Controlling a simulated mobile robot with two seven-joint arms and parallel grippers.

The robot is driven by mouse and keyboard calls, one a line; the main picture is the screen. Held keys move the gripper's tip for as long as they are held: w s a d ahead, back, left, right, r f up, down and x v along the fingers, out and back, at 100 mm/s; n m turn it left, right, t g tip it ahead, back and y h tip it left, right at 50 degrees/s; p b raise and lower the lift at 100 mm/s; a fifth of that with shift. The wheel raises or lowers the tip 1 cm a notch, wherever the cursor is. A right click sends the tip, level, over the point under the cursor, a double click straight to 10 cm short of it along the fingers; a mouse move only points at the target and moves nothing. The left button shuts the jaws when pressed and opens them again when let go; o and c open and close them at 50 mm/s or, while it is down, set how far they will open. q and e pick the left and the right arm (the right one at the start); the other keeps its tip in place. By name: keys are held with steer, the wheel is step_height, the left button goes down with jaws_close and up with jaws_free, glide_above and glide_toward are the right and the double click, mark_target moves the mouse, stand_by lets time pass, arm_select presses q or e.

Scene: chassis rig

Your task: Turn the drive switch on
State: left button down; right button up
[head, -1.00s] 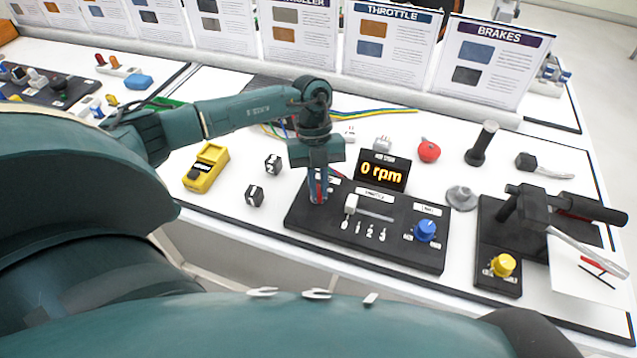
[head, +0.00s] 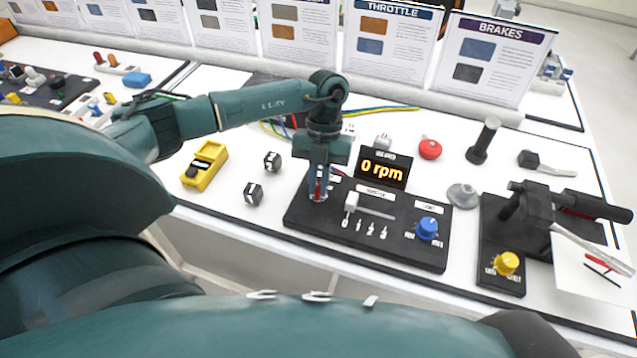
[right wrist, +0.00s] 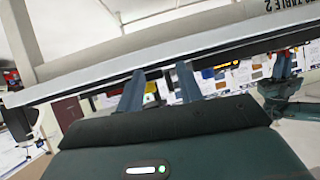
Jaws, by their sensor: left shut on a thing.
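The black control panel (head: 300,222) lies on the white table. Its display (head: 383,169) reads "0 rpm". My left gripper (head: 318,193) points down at the panel's left end and is shut on the drive switch there. The fingers hide most of the switch, so its position cannot be told. The panel also bears a white throttle slider (head: 351,201) and a blue knob (head: 427,228). In the right wrist view, my right gripper (right wrist: 158,88) is open, its two fingers apart with nothing between them, near a table edge.
Two black dice-like cubes (head: 253,193) and a yellow meter (head: 205,166) lie left of the panel. A black brake unit with a yellow knob (head: 506,263) stands at right. A red knob-like piece (head: 430,149) and upright signs (head: 491,62) are behind.

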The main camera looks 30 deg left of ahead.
arm_select(q)
steer(key=m+y+b, duration=0.1)
steer(key=m, duration=0.2)
steer(key=shift+m+y+b, duration=0.4)
steer(key=shift+m+y, duration=0.1)
steer(key=shift+m, duration=0.6)
steer(key=shift+m+y+b, duration=0.35)
steer(key=shift+m+y, duration=0.05)
steer(key=shift+m, duration=0.7)
arm_select(e)
steer(key=shift+w+a+f+m, duration=0.1)
steer(key=shift+f+m, duration=0.3)
steer(key=shift+f, duration=0.4)
arm_select(q)
steer(key=c, duration=1.5)
jaws_free()
steer(key=shift+r, duration=0.1)
